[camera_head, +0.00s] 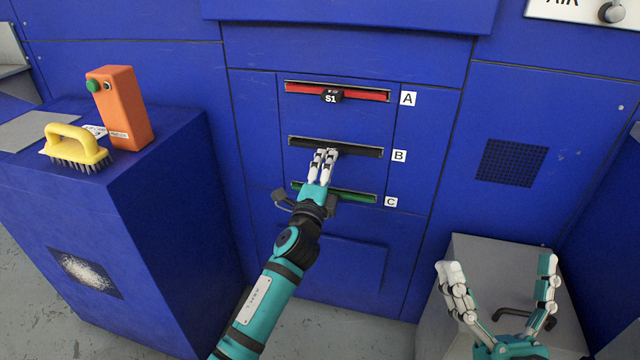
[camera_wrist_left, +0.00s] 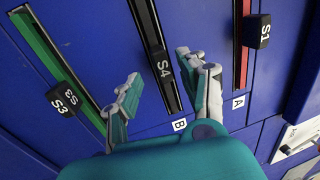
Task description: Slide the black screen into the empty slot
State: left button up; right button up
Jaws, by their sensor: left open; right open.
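The black screen (camera_head: 361,151) lies in slot B, between the red screen in slot A and the green screen in slot C. In the left wrist view the black screen (camera_wrist_left: 150,30) carries a black handle marked S4 (camera_wrist_left: 162,68). My left gripper (camera_head: 325,154) is in front of slot B and hides that handle in the head view. In the left wrist view its open fingers (camera_wrist_left: 158,66) are apart on either side of the S4 handle. I cannot tell how deep the screen sits. My right gripper (camera_head: 499,265) is open and empty, low at the right.
The red screen (camera_head: 362,94) has handle S1 (camera_head: 331,96). The green screen (camera_head: 362,198) has handle S3 (camera_wrist_left: 65,98). A yellow brush (camera_head: 76,146) and orange button box (camera_head: 121,108) stand on the blue cabinet at left. A grey box (camera_head: 470,250) is under my right gripper.

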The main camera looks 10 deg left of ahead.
pick_arm(q)
jog(key=s+f, duration=0.1)
jog(key=s, duration=0.5)
jog(key=shift+s, duration=0.35)
